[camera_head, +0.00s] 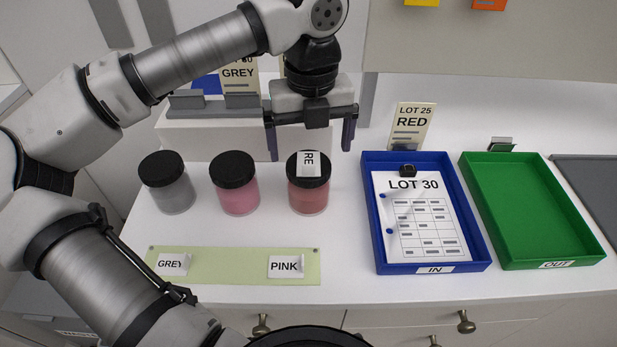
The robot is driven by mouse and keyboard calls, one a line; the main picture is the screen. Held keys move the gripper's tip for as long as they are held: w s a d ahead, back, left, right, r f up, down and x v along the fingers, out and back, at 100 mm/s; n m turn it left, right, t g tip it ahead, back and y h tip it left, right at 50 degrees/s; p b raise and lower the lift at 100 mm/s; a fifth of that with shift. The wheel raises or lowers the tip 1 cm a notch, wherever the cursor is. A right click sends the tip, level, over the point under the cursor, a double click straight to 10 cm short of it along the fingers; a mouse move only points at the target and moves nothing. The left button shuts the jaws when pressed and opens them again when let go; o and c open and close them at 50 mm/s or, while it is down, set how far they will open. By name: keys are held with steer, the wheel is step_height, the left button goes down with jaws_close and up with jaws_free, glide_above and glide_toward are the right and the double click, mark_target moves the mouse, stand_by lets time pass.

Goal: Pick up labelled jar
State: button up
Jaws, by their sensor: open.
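Three jars with black lids stand in a row on the white counter. The left jar (172,190) holds grey pigment and the middle jar (238,192) pink.
A pale green strip (225,262) with GREY (172,264) and PINK (286,266) labels lies in front of the jars. A blue IN tray (372,225) with a LOT 30 sheet (415,215) and an empty green OUT tray (530,210) stand right. A RED card (411,127) stands behind.

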mark_target(309, 162)
steer(key=shift+a+f+p, duration=0.15)
steer(key=shift+f+p, duration=0.95)
steer(key=shift+f, duration=2.75)
steer(key=shift+w, duration=0.1)
steer(key=c, duration=1.2)
